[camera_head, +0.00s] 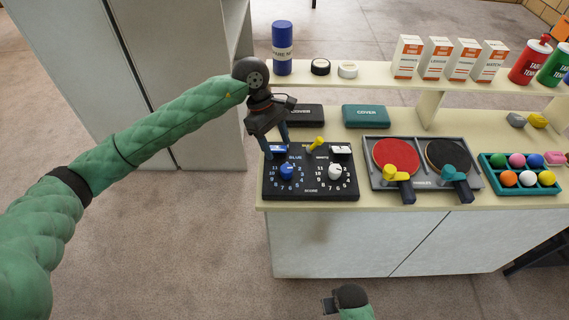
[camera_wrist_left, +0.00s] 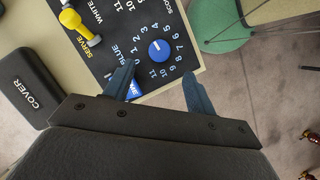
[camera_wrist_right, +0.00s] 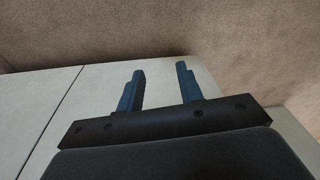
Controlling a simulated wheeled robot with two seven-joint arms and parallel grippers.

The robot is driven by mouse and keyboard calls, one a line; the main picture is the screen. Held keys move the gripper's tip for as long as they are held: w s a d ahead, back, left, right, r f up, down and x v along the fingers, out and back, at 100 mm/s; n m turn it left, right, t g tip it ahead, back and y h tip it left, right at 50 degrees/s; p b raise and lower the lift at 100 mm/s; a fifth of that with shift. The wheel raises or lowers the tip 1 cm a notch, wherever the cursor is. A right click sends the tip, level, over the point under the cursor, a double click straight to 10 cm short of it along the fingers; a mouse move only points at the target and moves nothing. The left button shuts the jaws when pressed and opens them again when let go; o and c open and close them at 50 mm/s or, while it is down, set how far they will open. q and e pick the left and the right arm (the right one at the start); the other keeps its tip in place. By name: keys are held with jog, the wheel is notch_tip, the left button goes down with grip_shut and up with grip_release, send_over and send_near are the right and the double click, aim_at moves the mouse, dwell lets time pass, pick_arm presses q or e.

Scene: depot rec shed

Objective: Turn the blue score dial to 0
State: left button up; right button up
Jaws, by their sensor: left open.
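The black score board (camera_head: 311,193) lies on the counter. Its blue score dial (camera_head: 287,172) sits in a ring of numbers on the left half and also shows in the left wrist view (camera_wrist_left: 159,50). A short white mark on the dial seems to point near 2, but it is too small to be sure. My left gripper (camera_head: 277,148) is open above the board's back left part, its fingers pointing down. In the left wrist view the dial lies just beyond the gap between the fingertips (camera_wrist_left: 159,72), apart from them. My right gripper (camera_wrist_right: 160,74) is open and empty, low before the counter.
A white dial (camera_head: 335,172) and a yellow serve lever (camera_head: 317,143) are on the same board. Two covers (camera_head: 366,116) lie behind it. A paddle tray (camera_head: 422,183) and a ball tray (camera_head: 520,186) stand to the right. A blue canister (camera_head: 282,48) stands on the back shelf.

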aim_at(286, 168)
pick_arm(q)
jog(key=p+x, duration=0.2)
jog(key=x, duration=0.4)
jog(key=shift+s+d+f+p, duration=0.1)
jog(key=shift+d+p, duration=0.15)
jog(key=shift+p, duration=0.1)
jog(key=shift+s+d+f, duration=0.15)
jog(key=shift+f, duration=0.55)
pick_arm(e)
notch_tip(286, 168, down, 11)
jog(key=s+d, duration=0.1)
jog(key=s, duration=0.1)
jog(key=shift+s+d+f, duration=0.15)
jog(key=shift+s+d, duration=0.25)
pick_arm(q)
jog(key=c, duration=1)
